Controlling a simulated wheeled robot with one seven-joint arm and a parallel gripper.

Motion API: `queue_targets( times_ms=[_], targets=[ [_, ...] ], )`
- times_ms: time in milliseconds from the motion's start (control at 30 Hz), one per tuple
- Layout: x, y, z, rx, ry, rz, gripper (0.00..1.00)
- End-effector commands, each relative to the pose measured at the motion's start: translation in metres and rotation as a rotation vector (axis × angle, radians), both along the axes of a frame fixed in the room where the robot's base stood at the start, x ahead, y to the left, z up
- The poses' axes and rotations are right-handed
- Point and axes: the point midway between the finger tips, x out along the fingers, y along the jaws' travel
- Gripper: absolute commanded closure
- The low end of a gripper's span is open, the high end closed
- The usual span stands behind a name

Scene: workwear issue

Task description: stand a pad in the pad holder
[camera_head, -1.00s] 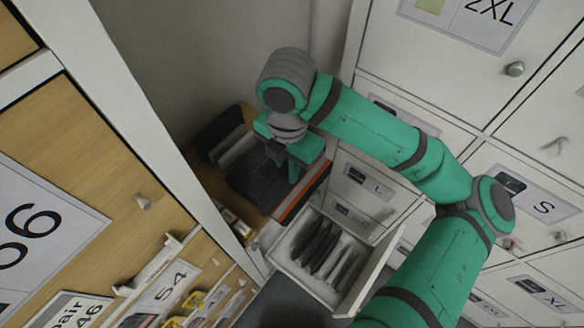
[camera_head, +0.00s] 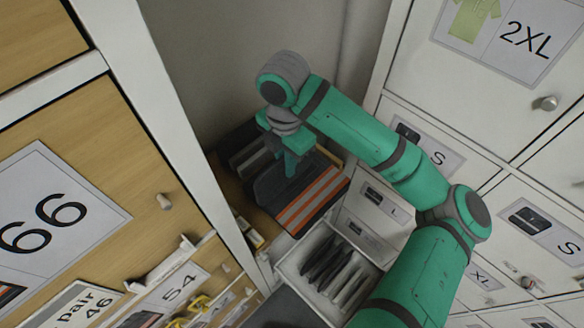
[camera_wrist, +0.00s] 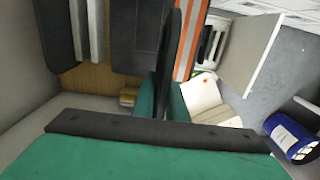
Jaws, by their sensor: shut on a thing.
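My gripper (camera_head: 290,165) points down over the worktop in the corner. In the wrist view it is shut on a thin dark pad (camera_wrist: 170,60), seen edge-on and upright between the fingers. In the head view the pad blends with the dark things behind it. A rack with light grey upright plates (camera_head: 250,155), which looks like the pad holder, stands at the back left of the gripper. It also shows in the wrist view (camera_wrist: 95,30), left of the held pad and apart from it. I cannot tell whether the pad's lower edge touches anything.
A dark folded garment with orange and grey stripes (camera_head: 316,200) lies right of the gripper. An open white drawer (camera_head: 290,268) below holds several dark pads (camera_head: 335,270). White lockers stand right, a wooden cabinet (camera_head: 60,190) left. A blue cylinder (camera_wrist: 290,138) is at lower right.

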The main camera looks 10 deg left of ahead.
Motion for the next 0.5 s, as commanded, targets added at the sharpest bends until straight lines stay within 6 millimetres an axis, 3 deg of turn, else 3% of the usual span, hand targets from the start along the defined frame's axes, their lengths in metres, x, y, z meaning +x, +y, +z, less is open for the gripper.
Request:
queue_targets(
  times_ms=[500],
  targets=[
    [0.032, 0.029, -0.011, 0.0, 0.001, 0.001, 1.0]
  ],
)
